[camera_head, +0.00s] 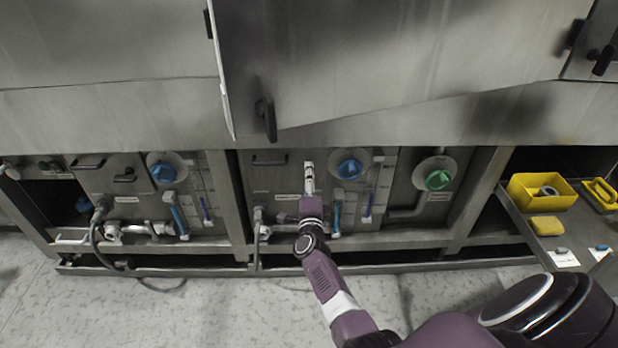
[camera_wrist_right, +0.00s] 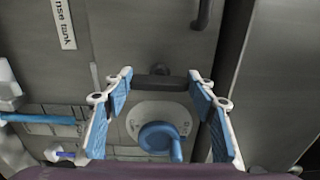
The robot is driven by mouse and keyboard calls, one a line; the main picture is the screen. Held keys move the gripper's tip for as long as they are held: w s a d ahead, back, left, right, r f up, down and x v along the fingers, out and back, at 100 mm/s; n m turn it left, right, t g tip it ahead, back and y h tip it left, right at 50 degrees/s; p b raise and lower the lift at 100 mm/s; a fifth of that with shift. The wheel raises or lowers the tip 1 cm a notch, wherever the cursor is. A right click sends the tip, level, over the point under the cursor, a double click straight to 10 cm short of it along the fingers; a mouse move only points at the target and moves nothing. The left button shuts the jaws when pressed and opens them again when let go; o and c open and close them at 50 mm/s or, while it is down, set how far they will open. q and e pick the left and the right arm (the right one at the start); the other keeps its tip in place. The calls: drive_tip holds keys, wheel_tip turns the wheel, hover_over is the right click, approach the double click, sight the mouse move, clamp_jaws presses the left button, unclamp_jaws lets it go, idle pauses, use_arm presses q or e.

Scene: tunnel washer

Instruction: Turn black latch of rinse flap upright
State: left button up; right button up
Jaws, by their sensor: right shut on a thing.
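The rinse flap (camera_head: 262,180) is the grey panel in the lower middle of the head view. Its label (camera_wrist_right: 63,22) reads "nse tank" in the right wrist view, partly cut off. My right gripper (camera_head: 308,166) is in front of the flap's right part and hides the latch in the head view. In the wrist view the black latch (camera_wrist_right: 160,83) lies between the fingertips of my right gripper (camera_wrist_right: 161,78), which is shut on it. The latch bar runs at a right angle to the label's text, so it stands upright on the flap. My left gripper is not in view.
A blue knob (camera_head: 349,169) and a green knob (camera_head: 438,180) are right of the flap. A flap handle (camera_head: 270,159) is to its upper left. A large hinged door (camera_head: 400,55) hangs above. A shelf at right holds a yellow bin (camera_head: 530,197).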

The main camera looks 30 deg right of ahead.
idle(0.5)
drive_tip(key=o, duration=1.2)
drive_tip(key=shift+w+a, duration=0.1)
drive_tip(key=shift+c, duration=0.2)
drive_tip(key=v, duration=0.7)
drive_tip(key=shift+s, duration=0.3)
drive_tip(key=shift+a+n, duration=0.15)
drive_tip(key=shift+n, duration=0.15)
